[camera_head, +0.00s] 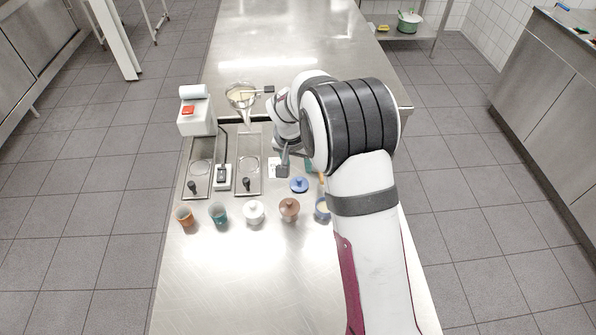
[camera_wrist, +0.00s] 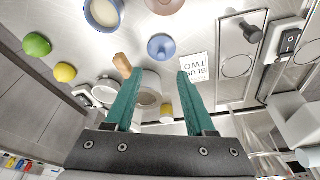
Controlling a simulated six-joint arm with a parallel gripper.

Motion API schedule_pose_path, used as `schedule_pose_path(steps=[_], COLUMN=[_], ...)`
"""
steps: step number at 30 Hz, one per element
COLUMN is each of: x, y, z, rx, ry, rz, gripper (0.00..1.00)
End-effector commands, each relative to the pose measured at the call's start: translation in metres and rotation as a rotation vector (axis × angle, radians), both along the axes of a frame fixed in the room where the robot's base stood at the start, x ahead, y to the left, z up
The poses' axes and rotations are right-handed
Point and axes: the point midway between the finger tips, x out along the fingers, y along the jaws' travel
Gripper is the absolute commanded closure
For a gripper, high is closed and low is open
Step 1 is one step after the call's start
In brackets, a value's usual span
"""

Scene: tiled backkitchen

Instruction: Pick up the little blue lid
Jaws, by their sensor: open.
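The little blue lid (camera_head: 299,185) lies on the steel table with its knob up, just behind the row of pots. In the wrist view the blue lid (camera_wrist: 161,46) is beyond my fingertips, roughly centred between them and apart from both. My gripper (camera_wrist: 165,74) is open, with two teal fingers and nothing between them. In the head view my arm hides most of the gripper. A blue pot (camera_head: 321,210) without a lid stands right of the lid, partly behind my arm; its pale contents show in the wrist view (camera_wrist: 104,13).
A printed card (camera_wrist: 194,67) lies beside the lid. The table front is clear.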

Motion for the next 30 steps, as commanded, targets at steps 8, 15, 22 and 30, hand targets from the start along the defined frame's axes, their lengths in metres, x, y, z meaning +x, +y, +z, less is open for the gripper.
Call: schedule_pose_path(steps=[8, 15, 22, 30], x=[0.01, 0.02, 0.02, 0.019], y=[-0.003, -0.006, -0.006, -0.006], z=[-0.045, -0.078, -0.078, -0.078], rx=[0.0, 0.0, 0.0, 0.0], ry=[0.003, 0.001, 0.001, 0.001], rz=[0.001, 0.0, 0.0, 0.0], gripper=[0.45, 0.45, 0.52, 1.0])
